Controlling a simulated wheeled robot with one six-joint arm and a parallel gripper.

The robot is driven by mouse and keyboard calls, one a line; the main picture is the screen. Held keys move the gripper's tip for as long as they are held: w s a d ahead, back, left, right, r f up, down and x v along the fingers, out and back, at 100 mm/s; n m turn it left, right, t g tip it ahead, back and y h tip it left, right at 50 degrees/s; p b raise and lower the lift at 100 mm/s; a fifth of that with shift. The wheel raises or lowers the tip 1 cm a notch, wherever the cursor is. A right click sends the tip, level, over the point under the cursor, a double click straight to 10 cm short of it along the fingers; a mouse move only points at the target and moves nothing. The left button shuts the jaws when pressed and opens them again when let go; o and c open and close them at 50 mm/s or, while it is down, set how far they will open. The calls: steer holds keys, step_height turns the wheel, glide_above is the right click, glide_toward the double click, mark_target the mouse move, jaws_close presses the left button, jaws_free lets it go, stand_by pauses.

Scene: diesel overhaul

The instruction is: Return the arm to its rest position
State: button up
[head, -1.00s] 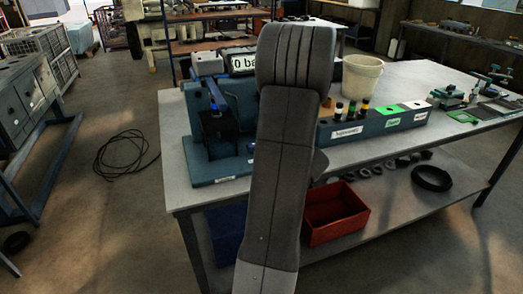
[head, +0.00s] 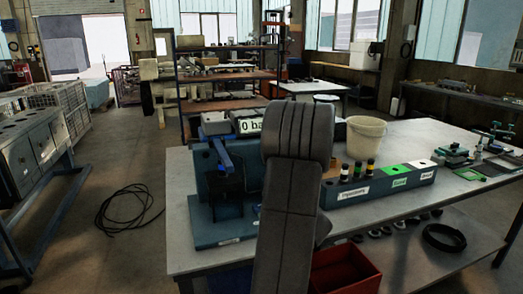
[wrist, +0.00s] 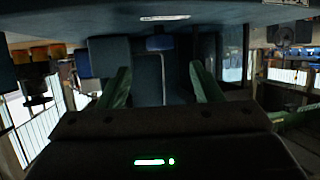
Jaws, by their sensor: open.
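My arm (head: 290,190) stands in the middle of the head view, in front of the workbench, its upper link bent over at the top. My gripper is hidden behind it there. In the wrist view my gripper (wrist: 162,85) shows two green fingers spread apart, with nothing seen held between them. A dark blue block-like fixture fills the space beyond the fingers, but I cannot tell how far off it is. The wrist picture appears upside down.
The workbench (head: 420,142) carries a blue test stand (head: 222,190), a labelled blue rack (head: 378,185) and a white bucket (head: 365,137). A red bin (head: 345,272) sits on its lower shelf. A black cable coil (head: 125,208) lies on open floor at left.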

steer(key=x, duration=0.9)
steer(key=shift+w+a+f, duration=0.15)
steer(key=shift+w+f, duration=0.05)
steer(key=shift+w, duration=0.05)
steer(key=shift+s+r, duration=0.1)
steer(key=v, duration=1.4)
steer(key=x, duration=1.4)
steer(key=shift+w+a+p, duration=0.1)
steer(key=shift+w+p, duration=0.1)
steer(key=shift+p, duration=0.15)
steer(key=shift+f+b, duration=0.25)
steer(key=shift+b, duration=0.45)
steer(key=shift+s+r+m+t+h+b, duration=0.2)
steer(key=shift+m+t+h+b, duration=0.2)
steer(key=shift+m+h+b, duration=0.7)
steer(key=shift+h, duration=0.1)
steer(key=shift+a+m+t+h+b, duration=0.15)
steer(key=shift+m+t+h+b, duration=0.15)
steer(key=shift+b, duration=0.1)
